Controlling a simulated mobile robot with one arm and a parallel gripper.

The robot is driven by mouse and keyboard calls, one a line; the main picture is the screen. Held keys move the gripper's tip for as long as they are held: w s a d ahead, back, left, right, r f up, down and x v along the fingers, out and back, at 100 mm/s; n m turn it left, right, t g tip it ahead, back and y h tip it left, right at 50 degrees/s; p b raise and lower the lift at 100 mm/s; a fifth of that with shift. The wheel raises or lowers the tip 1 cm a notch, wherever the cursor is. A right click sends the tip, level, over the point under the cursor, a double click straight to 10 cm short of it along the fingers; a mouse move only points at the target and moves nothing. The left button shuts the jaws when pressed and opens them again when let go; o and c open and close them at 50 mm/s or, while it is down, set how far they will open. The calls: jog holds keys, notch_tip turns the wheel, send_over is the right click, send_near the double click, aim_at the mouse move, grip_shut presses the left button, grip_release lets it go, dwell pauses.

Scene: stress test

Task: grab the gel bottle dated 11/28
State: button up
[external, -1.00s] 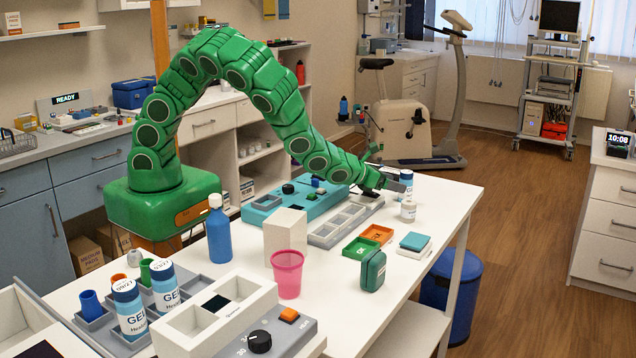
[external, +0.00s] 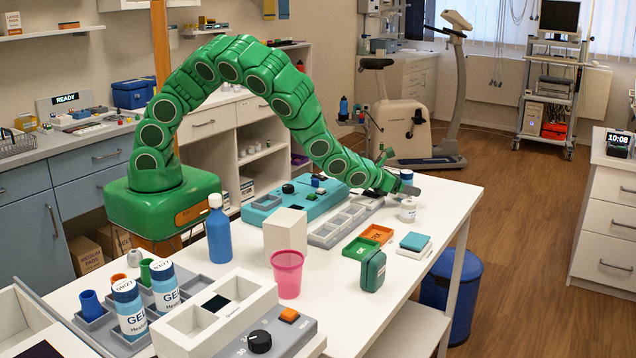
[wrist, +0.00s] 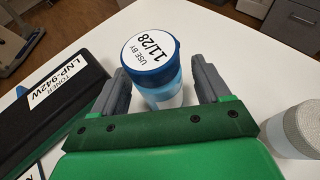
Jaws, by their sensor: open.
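The gel bottle dated 11/28 (wrist: 155,58) stands upright on the white table, with a blue cap whose white top reads "USE BY 11/28". In the external view only its upper part, near the blue cap (external: 406,175), shows behind my gripper (external: 408,189). In the wrist view my gripper (wrist: 162,75) is open, with one grey finger on each side of the bottle. The bottle's lower part is hidden by the green palm edge. I cannot tell whether a finger touches it.
A black toner box (wrist: 55,95) lies left of the gripper in the wrist view. A small jar (external: 408,210) with a pale lid (wrist: 305,125) stands close on the right. Two more gel bottles (external: 131,312) are at the table's near left.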

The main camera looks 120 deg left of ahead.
jog(key=shift+c, duration=0.2)
jog(key=c, duration=1.1)
jog(key=shift+r, duration=0.1)
